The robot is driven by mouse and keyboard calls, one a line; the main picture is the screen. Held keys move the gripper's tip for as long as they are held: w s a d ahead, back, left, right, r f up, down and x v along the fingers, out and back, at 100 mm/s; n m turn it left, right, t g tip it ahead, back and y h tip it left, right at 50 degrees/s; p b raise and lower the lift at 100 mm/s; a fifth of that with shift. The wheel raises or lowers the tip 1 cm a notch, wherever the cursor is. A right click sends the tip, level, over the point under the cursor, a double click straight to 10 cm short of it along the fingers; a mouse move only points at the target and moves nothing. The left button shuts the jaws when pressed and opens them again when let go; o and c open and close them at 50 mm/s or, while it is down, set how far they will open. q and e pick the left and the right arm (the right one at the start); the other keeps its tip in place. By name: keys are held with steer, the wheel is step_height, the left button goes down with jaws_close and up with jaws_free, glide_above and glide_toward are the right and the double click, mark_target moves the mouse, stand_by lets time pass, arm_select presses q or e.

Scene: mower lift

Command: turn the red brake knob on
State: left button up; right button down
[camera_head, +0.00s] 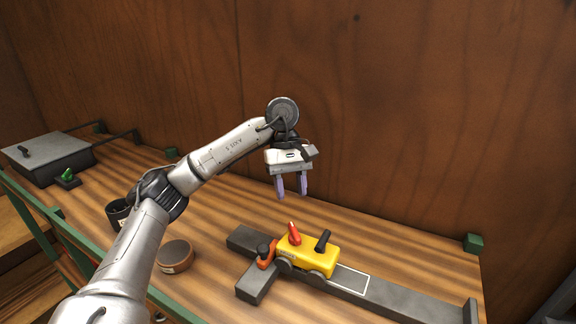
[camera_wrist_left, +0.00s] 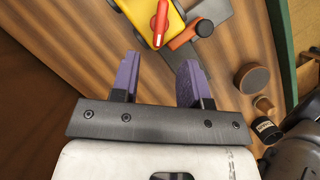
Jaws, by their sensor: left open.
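The red brake knob (camera_head: 294,234) stands up from the top of a small yellow mower (camera_head: 318,257) on a dark grey track on the bench. The red knob also shows in the left wrist view (camera_wrist_left: 160,20), pointing along the mower near the top edge. A black lever (camera_head: 322,241) stands to its right on the mower. My left gripper (camera_head: 292,192) is open and empty, with purple fingers pointing down. It hangs above the bench, behind the mower and apart from the knob. In the left wrist view its fingers (camera_wrist_left: 158,75) frame bare wood. My right gripper is not in view.
An orange block with a black knob (camera_head: 266,252) sits at the mower's left end. A round brown-topped container (camera_head: 175,254) and a dark cup (camera_head: 119,212) stand left. A grey box (camera_head: 48,155) is far left. A wooden wall rises behind. Bench space behind the mower is clear.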

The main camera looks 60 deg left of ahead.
arm_select(q)
steer(key=shift+v, duration=2.05)
steer(key=shift+a+r, duration=0.1)
steer(key=shift+r, duration=0.05)
